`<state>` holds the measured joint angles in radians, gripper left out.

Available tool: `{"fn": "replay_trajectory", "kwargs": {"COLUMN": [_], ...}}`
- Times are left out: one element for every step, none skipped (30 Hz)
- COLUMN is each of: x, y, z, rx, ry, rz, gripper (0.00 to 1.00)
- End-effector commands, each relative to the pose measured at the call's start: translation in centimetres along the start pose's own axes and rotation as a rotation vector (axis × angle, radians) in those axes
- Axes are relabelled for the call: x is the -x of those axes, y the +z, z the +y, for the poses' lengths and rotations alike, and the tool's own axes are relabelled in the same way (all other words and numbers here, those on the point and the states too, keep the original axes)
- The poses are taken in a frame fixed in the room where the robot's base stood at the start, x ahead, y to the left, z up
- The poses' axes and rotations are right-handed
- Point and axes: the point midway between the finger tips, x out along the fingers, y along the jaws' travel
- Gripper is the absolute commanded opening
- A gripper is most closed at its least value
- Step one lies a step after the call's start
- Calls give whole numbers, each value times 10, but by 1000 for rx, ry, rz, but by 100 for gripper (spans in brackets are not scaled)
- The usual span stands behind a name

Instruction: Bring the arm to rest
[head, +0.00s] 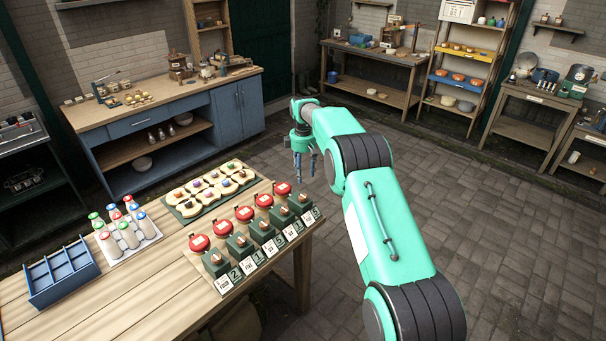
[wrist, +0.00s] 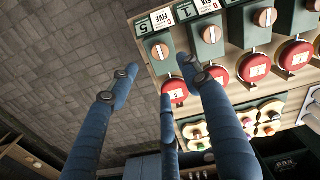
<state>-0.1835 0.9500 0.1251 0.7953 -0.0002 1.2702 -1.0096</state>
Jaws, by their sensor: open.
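One finger shows in front of the row of red discs and green blocks in that view. I cannot tell how high the fingertips are above the floor.
The wooden table (head: 95,300) holds a row of green blocks with red discs (head: 244,213), a green tray (head: 175,204) of cream pieces, several capped bottles (head: 127,235) and a blue divided box (head: 62,276). Benches and shelves line the walls. The paved floor (head: 500,240) at right is clear.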

Motion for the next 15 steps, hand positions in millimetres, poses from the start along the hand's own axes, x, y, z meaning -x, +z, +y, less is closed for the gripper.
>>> {"fn": "replay_trajectory", "kwargs": {"x": [0,0,1,1,2,5,7,10,15,19,23,30,36,41,51], "y": [0,0,0,0,1,2,2,3,5,6,8,11,13,16,19], "z": [0,0,0,0,0,-1,-1,-2,-2,-3,-4,-6,-7,-8,-11], "rx": [0,0,-1,-2,-3,-6,-9,-13,-18,-23,-29,-38,-47,-56,-67], "ry": [0,0,0,1,1,2,3,5,8,10,12,16,19,22,27], "rz": [0,0,0,0,1,1,2,3,5,7,8,10,13,14,18], "gripper": [48,48,48,48,48,48,48,48,48,48,48,48,48,48,48]}}
